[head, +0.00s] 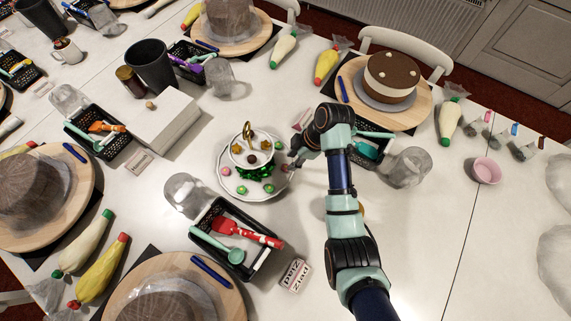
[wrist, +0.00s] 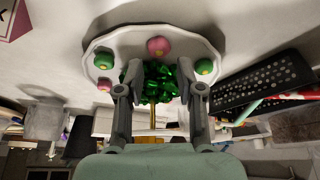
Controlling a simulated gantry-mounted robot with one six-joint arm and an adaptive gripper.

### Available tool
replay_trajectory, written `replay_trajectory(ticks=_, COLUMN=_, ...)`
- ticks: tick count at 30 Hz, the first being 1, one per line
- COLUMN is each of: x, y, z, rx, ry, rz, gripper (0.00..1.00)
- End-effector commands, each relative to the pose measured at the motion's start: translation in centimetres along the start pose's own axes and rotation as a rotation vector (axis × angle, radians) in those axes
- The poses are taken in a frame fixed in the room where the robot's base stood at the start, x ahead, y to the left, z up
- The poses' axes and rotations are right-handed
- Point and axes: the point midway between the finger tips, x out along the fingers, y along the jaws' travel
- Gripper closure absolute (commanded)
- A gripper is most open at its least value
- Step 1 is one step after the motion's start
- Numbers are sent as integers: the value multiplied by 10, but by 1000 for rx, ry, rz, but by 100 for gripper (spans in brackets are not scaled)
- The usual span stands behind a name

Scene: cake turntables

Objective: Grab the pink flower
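A two-tier white stand (head: 226,183) with a gold handle (head: 247,131) holds small flower-like pieces. In the wrist view, a pink flower (wrist: 158,46) lies near the rim of the lower plate (wrist: 130,41), roughly in line with the gap between my fingers. A second, smaller pink flower (wrist: 104,85) is to the left, with green ones (wrist: 104,60) (wrist: 204,66) on either side. My gripper (wrist: 160,88) is open, its fingers apart with a dark green bunch (wrist: 155,82) showing between them. In the head view my gripper (head: 291,163) is at the plate's right edge.
A black basket (head: 214,213) with a red-handled tool stands in front of the stand. A white box (head: 160,128) stands to the left and a clear cup (head: 407,168) to the right. A layered cake (head: 390,77) is at the back right.

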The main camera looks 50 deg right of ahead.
Motion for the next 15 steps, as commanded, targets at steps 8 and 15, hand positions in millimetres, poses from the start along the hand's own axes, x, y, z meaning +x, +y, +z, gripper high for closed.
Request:
replay_trajectory(ticks=8, x=48, y=0, z=0, rx=0, ry=0, rz=-2, gripper=63)
replay_trajectory(ticks=15, x=48, y=1, z=-1, rx=0, ry=0, rz=1, gripper=65)
